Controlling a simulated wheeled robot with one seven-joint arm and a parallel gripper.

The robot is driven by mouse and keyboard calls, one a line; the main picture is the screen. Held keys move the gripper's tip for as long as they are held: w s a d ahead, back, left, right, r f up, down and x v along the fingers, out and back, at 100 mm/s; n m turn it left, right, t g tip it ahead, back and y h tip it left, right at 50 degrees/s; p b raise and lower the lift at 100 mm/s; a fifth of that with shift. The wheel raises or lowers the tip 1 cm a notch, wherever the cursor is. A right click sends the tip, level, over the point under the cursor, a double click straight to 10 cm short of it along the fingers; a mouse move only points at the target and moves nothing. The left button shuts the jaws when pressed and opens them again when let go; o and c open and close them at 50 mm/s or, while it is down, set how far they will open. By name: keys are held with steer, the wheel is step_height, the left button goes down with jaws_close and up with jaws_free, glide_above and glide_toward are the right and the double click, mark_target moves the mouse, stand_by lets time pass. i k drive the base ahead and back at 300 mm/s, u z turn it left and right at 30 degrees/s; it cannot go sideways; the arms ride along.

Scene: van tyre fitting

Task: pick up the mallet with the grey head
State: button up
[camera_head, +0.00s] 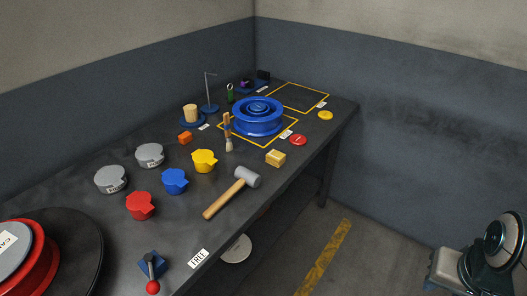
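The mallet (229,194) lies on the dark workbench near its front edge, right of the middle of the bench. Its grey cylindrical head (247,177) points to the back right, and its light wooden handle (222,201) runs toward the front left. Nothing covers the mallet. My gripper is not in view, so I cannot see whether it is open or shut.
A brush (229,143) and blue wheel rim (259,118) are behind. A "FREE" label (199,258) is in front.

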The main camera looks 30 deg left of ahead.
mark_target(245, 176)
steer(key=u, duration=0.7)
steer(key=i, duration=0.8)
steer(key=u, duration=1.15)
steer(key=i, duration=0.3)
steer(key=u, duration=0.25)
